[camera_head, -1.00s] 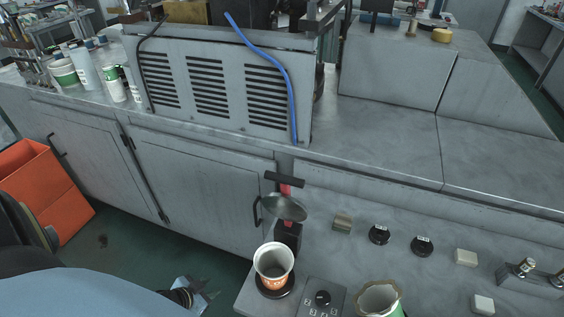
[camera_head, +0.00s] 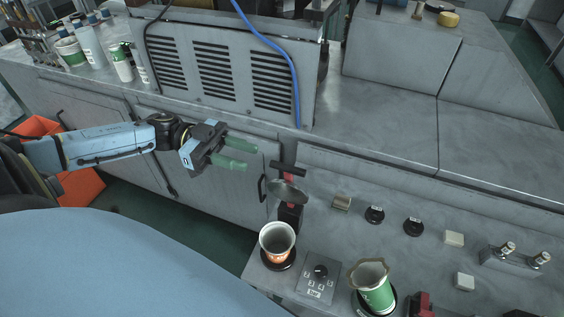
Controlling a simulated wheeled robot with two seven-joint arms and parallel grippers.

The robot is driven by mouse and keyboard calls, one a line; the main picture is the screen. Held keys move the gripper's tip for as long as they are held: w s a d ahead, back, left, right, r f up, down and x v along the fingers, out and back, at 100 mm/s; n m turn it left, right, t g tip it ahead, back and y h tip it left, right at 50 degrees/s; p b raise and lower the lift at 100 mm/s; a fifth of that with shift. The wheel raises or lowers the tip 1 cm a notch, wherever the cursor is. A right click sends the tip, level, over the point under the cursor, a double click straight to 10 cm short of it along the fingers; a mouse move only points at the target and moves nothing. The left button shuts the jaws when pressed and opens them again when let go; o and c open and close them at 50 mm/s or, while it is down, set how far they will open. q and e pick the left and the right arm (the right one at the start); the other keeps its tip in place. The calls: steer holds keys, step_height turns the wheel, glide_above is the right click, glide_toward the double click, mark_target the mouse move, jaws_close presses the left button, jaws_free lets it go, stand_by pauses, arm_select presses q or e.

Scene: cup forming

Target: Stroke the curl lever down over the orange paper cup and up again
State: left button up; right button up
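The orange paper cup (camera_head: 277,240) stands upright on a round black base at the front left of the grey bench. Behind it is the curl lever, with a black cross handle (camera_head: 288,169), a red stem and a round metal disc (camera_head: 287,192). The lever is raised, with the disc above and behind the cup, apart from it. My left gripper (camera_head: 243,154) is left of the lever handle, its two green fingers pointing right, spread apart with nothing between them. My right gripper is not in view.
A green paper cup (camera_head: 375,285) with an uneven rim stands on another black base to the right. Black knobs (camera_head: 375,214) and pale blocks lie behind. An orange bin (camera_head: 78,187) is on the floor at left.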

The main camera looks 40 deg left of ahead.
mark_target(282, 164)
arm_select(q)
steer(key=p+x, duration=0.1)
steer(key=x, duration=0.8)
steer(key=shift+w+d, duration=0.1)
steer(key=shift+w, duration=0.05)
jaws_close()
